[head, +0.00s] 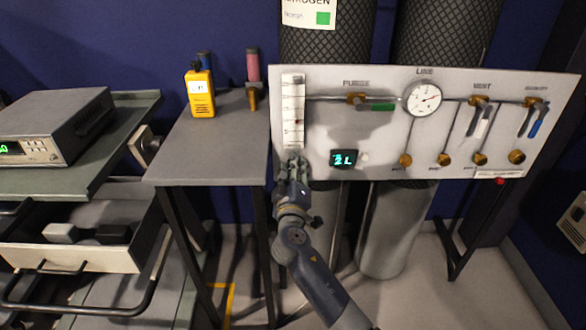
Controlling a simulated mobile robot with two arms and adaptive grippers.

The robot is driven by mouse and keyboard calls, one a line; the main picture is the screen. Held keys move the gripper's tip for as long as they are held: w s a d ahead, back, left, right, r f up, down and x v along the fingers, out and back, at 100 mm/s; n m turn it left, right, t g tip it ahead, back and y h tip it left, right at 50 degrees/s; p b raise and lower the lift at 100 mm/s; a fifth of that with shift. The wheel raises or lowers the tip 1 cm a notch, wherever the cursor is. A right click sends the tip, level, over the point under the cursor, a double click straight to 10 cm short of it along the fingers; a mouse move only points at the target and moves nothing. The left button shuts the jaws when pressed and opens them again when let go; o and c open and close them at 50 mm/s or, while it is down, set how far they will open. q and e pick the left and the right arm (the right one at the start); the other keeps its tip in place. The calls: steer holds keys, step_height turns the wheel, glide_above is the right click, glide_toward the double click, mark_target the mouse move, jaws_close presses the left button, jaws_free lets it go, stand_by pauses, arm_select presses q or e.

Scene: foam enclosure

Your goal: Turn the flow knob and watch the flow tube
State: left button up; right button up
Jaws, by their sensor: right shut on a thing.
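The flow tube (292,112) is a white upright scale with dark marks at the left end of the grey gas panel (390,148). The position of any float in it is too small to read. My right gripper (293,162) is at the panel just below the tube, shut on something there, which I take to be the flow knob. The gripper hides the knob, so its angle does not show. A small green display (343,159) right of the tube seems to read "2L". My left gripper is not in view.
A round gauge (423,98), several valves and a row of brass fittings (444,159) are on the panel. A grey side table (212,152) at left carries a yellow meter (201,93). Tall cylinders (396,235) stand behind the panel.

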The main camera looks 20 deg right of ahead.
steer(key=o, duration=1)
steer(key=shift+o, duration=0.2)
steer(key=v, duration=1.2)
